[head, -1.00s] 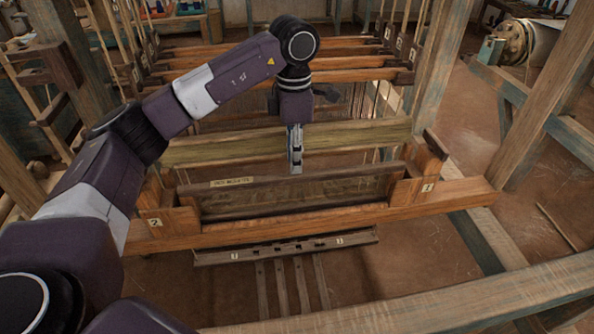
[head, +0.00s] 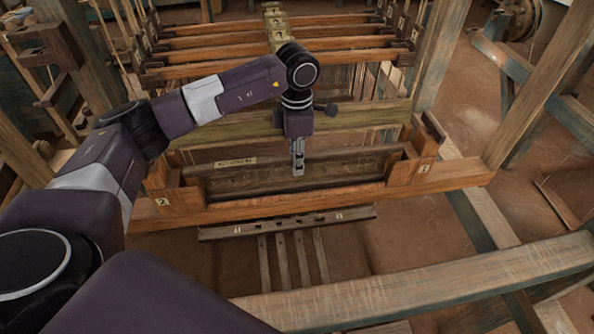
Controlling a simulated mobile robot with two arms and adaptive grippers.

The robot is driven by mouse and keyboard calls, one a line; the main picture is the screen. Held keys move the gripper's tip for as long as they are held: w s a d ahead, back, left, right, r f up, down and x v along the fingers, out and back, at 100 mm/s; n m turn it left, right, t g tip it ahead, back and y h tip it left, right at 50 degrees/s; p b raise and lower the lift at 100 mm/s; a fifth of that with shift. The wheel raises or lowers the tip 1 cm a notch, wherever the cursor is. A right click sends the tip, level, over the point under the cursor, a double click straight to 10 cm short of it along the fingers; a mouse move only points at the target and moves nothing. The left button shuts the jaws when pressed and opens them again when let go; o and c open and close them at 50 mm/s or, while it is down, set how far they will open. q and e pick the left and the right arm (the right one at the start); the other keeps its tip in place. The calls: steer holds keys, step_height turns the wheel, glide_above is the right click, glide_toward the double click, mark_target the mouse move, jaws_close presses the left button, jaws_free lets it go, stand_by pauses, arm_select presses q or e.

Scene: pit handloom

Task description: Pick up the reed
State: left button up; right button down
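The reed (head: 240,184) is a long dark-framed panel with a pale label near its upper left. It sits lengthwise in the orange-brown wooden beam frame (head: 290,207), between end blocks marked 2 and 1. My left gripper (head: 298,170) points straight down at the middle of the reed, its fingertips level with the top rail and overlapping it in the picture. The fingers look narrow and close together from this side. I cannot tell whether they grip the rail. The fingers hide a small part of the reed. My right gripper is not in view.
A pale greenish beam (head: 230,149) runs just behind the reed. Several orange-brown bars (head: 220,55) hang further back. A slotted dark bar (head: 285,224) lies below in front, over several treadle slats. A thick rail (head: 430,277) crosses the near right. Loom posts stand at both sides.

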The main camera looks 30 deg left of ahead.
arm_select(q)
steer(key=shift+c, duration=0.7)
jaws_close()
steer(key=shift+w+r, duration=0.1)
steer(key=shift+r, duration=0.05)
